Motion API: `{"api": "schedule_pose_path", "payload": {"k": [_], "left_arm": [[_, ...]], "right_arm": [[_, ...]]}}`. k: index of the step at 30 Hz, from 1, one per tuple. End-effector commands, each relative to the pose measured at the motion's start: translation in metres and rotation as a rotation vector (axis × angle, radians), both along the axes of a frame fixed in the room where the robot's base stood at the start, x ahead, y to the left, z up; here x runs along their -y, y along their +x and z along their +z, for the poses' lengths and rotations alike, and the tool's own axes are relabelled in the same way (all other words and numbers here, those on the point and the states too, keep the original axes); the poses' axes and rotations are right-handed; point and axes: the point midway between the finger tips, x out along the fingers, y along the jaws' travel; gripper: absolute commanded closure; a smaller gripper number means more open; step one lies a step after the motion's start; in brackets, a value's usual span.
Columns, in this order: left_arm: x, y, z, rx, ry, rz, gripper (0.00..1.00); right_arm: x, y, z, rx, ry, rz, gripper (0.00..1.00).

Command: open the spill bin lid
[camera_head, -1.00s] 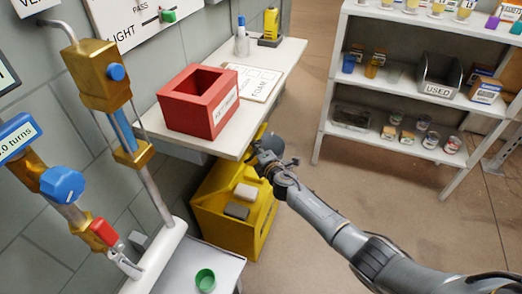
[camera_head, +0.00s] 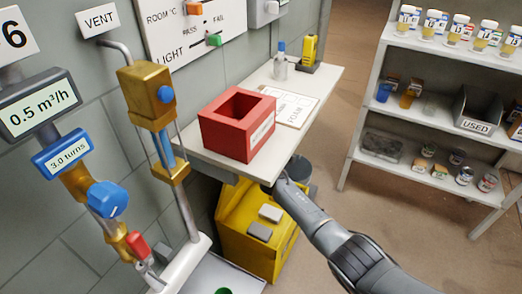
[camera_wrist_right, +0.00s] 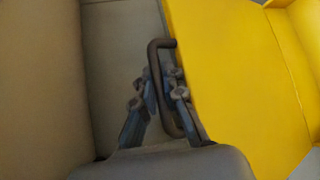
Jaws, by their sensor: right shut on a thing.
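The yellow spill bin (camera_head: 232,238) stands on the floor under the wall bench. A light pad and a dark pad show on it. In the right wrist view, a dark bar handle (camera_wrist_right: 154,62) is fixed at the edge of a yellow panel (camera_wrist_right: 215,70). My right gripper (camera_wrist_right: 162,95) is shut around this handle. In the head view, my right arm reaches the bin's right side at the bench edge; the bench hides the gripper's fingers and part of the bin. I cannot tell how far the lid is raised. My left gripper is out of view.
The bench (camera_head: 325,85) overhangs the bin and carries a red open box (camera_head: 232,135), a paper form, a bottle and a yellow device. Pipework with a blue knob (camera_head: 108,200) is at left. A shelf rack (camera_head: 425,105) stands at right. Open floor lies between bin and rack.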

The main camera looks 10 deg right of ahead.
Motion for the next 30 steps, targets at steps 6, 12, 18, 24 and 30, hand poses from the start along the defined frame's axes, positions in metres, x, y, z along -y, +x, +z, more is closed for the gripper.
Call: {"api": "schedule_pose_path", "payload": {"k": [6, 12, 18, 24, 30], "left_arm": [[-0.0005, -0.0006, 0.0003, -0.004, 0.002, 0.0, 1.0], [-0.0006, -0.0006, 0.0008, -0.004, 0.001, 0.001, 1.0], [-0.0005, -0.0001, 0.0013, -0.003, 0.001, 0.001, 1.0], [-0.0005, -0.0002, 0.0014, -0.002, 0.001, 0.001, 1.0], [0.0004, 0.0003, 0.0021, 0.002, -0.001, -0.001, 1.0]], "right_arm": [[-0.0067, 0.0014, 0.0001, -0.002, 0.001, 0.006, 1.0], [-0.0068, 0.0014, 0.0001, -0.002, 0.001, 0.006, 1.0], [-0.0065, 0.0014, 0.0, -0.003, 0.001, 0.005, 0.76], [-0.0049, 0.0016, -0.0004, -0.003, 0.0, 0.002, 0.66], [-0.0037, 0.0016, -0.0001, -0.002, 0.0, 0.0, 0.66]]}}
